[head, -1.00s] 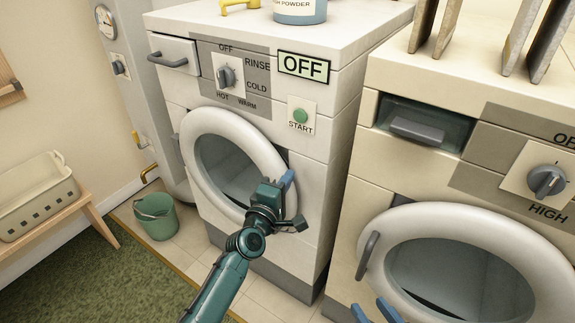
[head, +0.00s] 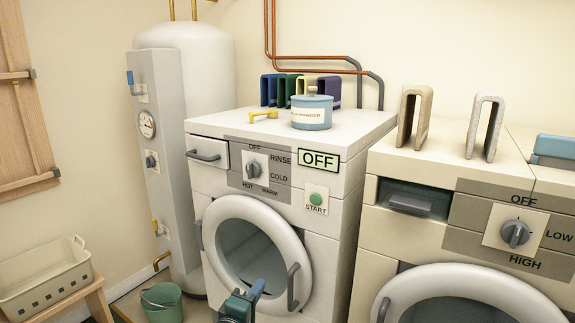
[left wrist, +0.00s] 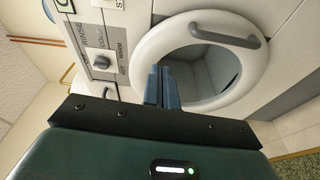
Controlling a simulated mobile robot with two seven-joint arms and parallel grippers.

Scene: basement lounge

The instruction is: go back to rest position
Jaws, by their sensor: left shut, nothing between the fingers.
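My left gripper (head: 247,296) is at the bottom of the head view, in front of the lower part of the white washer's round door (head: 222,225). In the left wrist view its blue fingers (left wrist: 162,88) are together with nothing between them, pointing toward the door. The door looks closed, and its grey handle (head: 292,287) is just right of the gripper. The gripper appears apart from the door and handle. My right gripper is not in the head view now.
The washer (head: 345,215) has an OFF sign and a green start button (head: 316,198). A cream dryer (head: 372,268) stands at the right. A green bucket (head: 161,302) and a bench with a cream basket (head: 45,278) are at the left.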

